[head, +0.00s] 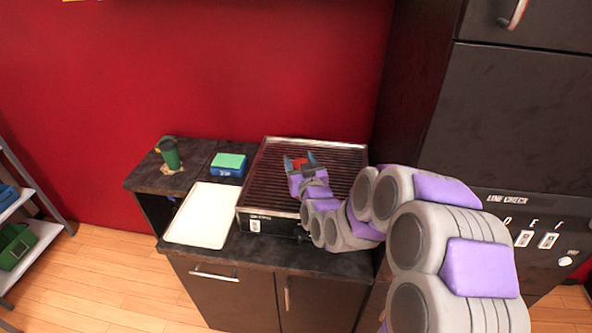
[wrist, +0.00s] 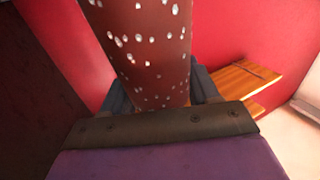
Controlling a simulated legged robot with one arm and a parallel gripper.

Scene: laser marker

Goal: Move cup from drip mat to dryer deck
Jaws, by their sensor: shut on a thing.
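My gripper (head: 300,160) is over the dark slatted rack (head: 345,163) on the counter. It is shut on a red cup (head: 298,164), which is small and mostly hidden in the head view. In the wrist view the cup (wrist: 145,50) is dark red-brown with white spots. It stands between my two dark fingers, and its top is cut off by the frame. Its height above the rack cannot be told. I cannot tell for sure which surface is the drip mat or the dryer deck.
A cream tray (head: 200,215) lies left of the rack. Behind it are a blue box with a green top (head: 228,165) and a green cup (head: 170,155) on a small tan mat (head: 163,169). A tall dark cabinet (head: 510,120) stands at the right.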

